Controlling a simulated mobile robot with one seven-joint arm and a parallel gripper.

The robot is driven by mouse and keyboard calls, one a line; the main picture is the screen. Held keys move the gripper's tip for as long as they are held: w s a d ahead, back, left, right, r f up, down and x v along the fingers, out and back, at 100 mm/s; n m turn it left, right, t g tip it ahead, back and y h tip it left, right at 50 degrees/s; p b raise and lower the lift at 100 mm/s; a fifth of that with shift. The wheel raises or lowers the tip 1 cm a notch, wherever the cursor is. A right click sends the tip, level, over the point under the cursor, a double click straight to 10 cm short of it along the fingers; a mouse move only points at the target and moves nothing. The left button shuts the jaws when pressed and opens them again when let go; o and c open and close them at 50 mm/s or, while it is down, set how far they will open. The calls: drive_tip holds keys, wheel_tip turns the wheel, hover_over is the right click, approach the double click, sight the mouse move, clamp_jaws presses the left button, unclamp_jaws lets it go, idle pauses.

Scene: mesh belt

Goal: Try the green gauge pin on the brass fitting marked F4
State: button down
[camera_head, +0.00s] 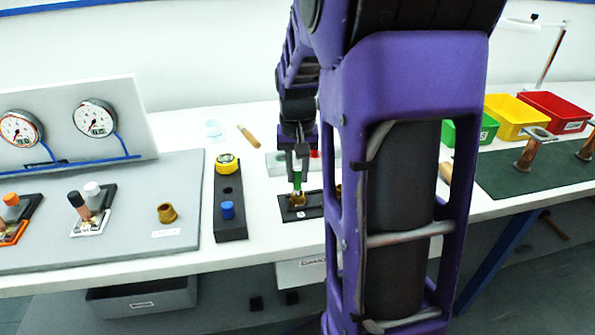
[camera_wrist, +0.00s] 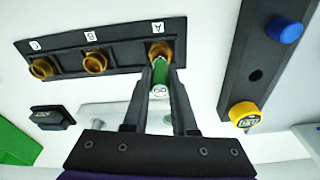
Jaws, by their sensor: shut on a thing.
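My gripper (camera_head: 297,172) is shut on the green gauge pin (camera_head: 297,187), which also shows between the fingers in the wrist view (camera_wrist: 160,78). The pin points down at a brass fitting (camera_wrist: 162,48) labelled A, at one end of a dark holder (camera_wrist: 66,60). Pin and fitting meet in the picture; I cannot tell how far the pin sits in it. Two more brass fittings, B (camera_wrist: 94,61) and C (camera_wrist: 42,67), sit in the same holder. Another brass fitting (camera_head: 167,212) stands on the grey board with an unreadable label. I cannot read F4 anywhere.
A dark block with a yellow cap (camera_head: 227,163) and a blue knob (camera_head: 228,210) stands left of the holder. A pale rack (camera_head: 275,160) with a red piece lies behind. Gauges (camera_head: 95,118) stand left; coloured bins (camera_head: 515,117) stand right. My arm hides part of the table.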

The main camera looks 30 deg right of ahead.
drive_tip(key=shift+f+b, duration=0.5)
drive_tip(key=shift+f, duration=0.3)
drive_tip(key=shift+r, duration=0.25)
idle(0.5)
drive_tip(key=shift+r+p, duration=0.85)
drive_tip(key=shift+p, duration=0.05)
drive_tip(key=shift+r, duration=0.1)
drive_tip(key=shift+r+p, duration=1.95)
drive_tip(key=shift+r, duration=1.05)
